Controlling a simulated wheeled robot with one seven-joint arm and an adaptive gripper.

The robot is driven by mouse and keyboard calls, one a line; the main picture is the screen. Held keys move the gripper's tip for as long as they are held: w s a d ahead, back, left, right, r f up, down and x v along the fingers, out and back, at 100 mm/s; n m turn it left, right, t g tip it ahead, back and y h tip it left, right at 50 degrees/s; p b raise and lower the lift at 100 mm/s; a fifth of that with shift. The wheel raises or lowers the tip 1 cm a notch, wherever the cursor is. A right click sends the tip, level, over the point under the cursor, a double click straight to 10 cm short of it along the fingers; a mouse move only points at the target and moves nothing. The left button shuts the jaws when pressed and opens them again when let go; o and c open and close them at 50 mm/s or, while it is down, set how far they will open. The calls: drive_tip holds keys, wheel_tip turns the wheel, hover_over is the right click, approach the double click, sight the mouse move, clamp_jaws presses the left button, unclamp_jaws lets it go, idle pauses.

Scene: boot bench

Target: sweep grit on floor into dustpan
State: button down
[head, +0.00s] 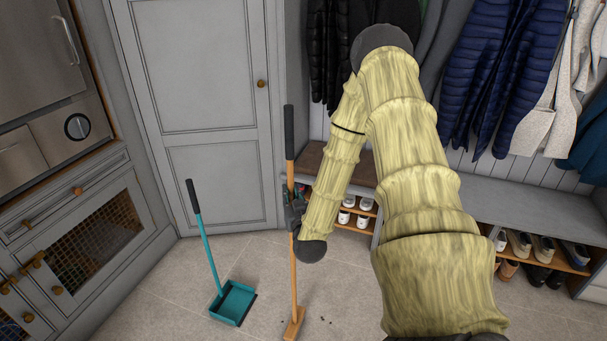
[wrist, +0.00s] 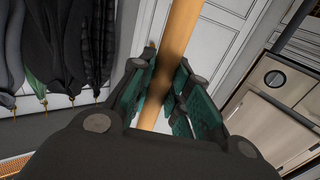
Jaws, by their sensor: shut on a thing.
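A long-handled broom (head: 293,270) with a wooden shaft and black grip stands nearly upright, its head (head: 293,322) at the floor by the bottom edge of the head view. My gripper (head: 293,205) is shut around the shaft below the black grip. In the wrist view my gripper's green pads (wrist: 168,95) close on the wooden shaft (wrist: 180,40). A teal dustpan (head: 233,302) with an upright handle (head: 205,240) stands on the floor left of the broom, apart from it. A few dark bits of grit (head: 323,320) lie on the tiles just right of the broom head.
A grey door (head: 205,110) stands behind. Cabinets with an oven (head: 45,60) line the left. A boot bench (head: 530,205) with shoes below and coats (head: 500,70) above fills the right. Floor tiles (head: 160,285) left of the dustpan are clear.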

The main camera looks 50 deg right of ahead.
drive_tip(key=w+a+b, duration=0.3)
drive_tip(key=w+a, duration=0.2)
drive_tip(key=w, duration=0.8)
drive_tip(key=w+a+b, duration=0.3)
drive_tip(key=w+a, duration=0.2)
drive_tip(key=w, duration=0.8)
drive_tip(key=s+d+r+p, duration=0.2)
drive_tip(key=s+r+p, duration=0.1)
drive_tip(key=r, duration=0.1)
drive_tip(key=shift+s+r, duration=0.25)
drive_tip(key=shift+s, duration=0.1)
drive_tip(key=shift+a, duration=0.1)
